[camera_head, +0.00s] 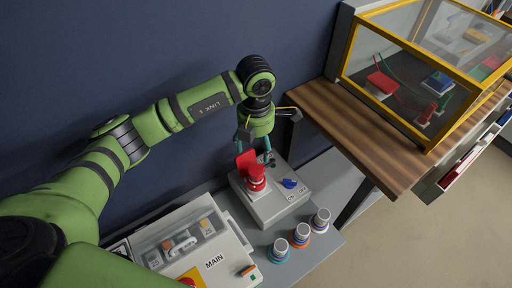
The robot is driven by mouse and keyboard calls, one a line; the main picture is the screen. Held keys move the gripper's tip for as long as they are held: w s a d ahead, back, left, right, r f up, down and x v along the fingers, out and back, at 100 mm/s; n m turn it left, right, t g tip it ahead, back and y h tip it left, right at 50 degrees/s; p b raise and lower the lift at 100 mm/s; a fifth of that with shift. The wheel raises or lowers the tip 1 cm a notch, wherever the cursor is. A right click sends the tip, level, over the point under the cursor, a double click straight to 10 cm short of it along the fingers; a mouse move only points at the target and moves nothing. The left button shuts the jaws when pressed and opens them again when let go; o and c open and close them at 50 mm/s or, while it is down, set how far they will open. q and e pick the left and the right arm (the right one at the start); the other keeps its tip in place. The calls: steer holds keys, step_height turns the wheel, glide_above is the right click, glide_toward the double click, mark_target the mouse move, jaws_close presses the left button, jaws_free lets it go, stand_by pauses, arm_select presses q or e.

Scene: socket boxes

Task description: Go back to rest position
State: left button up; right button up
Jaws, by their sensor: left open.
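My left gripper (254,152) points down above the grey socket box (275,206), with its fingers apart. A red socket (255,178) with a raised red lid (246,162) sits on top of this box, just below the fingertips. I cannot tell whether the fingers touch the lid. A blue part (289,184) sits on the right of the same box. My green left arm reaches in from the left along the dark wall. My right gripper is not in view.
A light box marked MAIN (215,262) stands in front at the left. Several round plugs (301,232) stand on the grey bench (325,242). A wooden table (325,110) with a yellow-framed clear case (430,125) is at the right. Open floor lies at the lower right.

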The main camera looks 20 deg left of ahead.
arm_select(q)
step_height(320, 180, up, 6)
steer(key=p, duration=0.2)
steer(key=shift+f+p, duration=0.25)
steer(key=shift+p, duration=0.05)
steer(key=shift+d+f, duration=0.1)
stand_by(0.8)
